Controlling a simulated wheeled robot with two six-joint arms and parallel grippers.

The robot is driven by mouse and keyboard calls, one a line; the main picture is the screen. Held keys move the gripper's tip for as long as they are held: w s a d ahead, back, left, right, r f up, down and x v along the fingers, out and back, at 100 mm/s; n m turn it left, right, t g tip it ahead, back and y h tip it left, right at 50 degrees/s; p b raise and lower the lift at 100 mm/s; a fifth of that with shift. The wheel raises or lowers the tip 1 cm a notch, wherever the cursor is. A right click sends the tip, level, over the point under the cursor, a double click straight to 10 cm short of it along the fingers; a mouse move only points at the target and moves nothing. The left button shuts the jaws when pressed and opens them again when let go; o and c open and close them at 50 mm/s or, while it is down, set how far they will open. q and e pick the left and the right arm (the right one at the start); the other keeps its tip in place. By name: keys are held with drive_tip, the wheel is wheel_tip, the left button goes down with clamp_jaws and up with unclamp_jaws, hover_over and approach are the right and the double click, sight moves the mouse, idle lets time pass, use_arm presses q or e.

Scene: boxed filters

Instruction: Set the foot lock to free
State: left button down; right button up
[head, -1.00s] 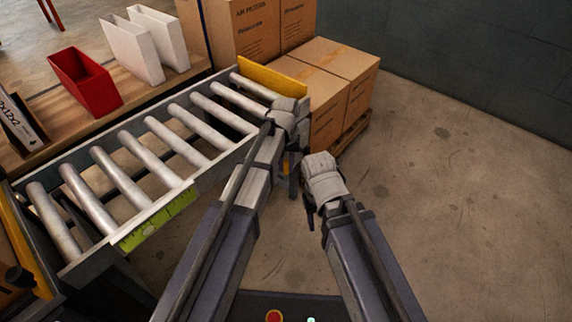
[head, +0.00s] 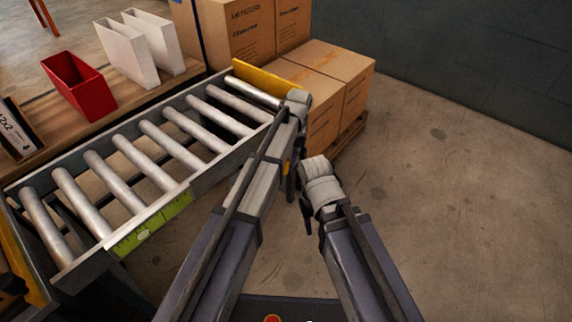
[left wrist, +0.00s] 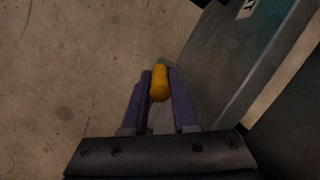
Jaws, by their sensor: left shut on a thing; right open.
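My left gripper (left wrist: 158,90) is shut on a short orange rounded handle (left wrist: 159,84), seen between its two fingers in the left wrist view. The handle looks like part of the foot lock; the rest of the lock is hidden. In the head view, my left gripper (head: 291,182) points down beside the far right end of the roller conveyor (head: 222,156), and a small orange patch (head: 286,167) shows next to it. My right gripper (head: 306,218) is open and empty, lower and to the right, over bare floor. The lock's setting cannot be read.
Cardboard boxes (head: 312,92) stand on a pallet (head: 352,133) just behind my left gripper. A yellow stop plate (head: 262,78) closes the conveyor's far end. A red bin (head: 80,85) and white boxed filters (head: 124,55) stand on a bench. The floor (head: 460,220) at right is clear.

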use_arm(q)
drive_tip(key=c, duration=1)
unclamp_jaws()
drive_tip(key=p+v, duration=0.7)
drive_tip(key=shift+w+r, duration=0.15)
drive_tip(key=shift+r, duration=0.2)
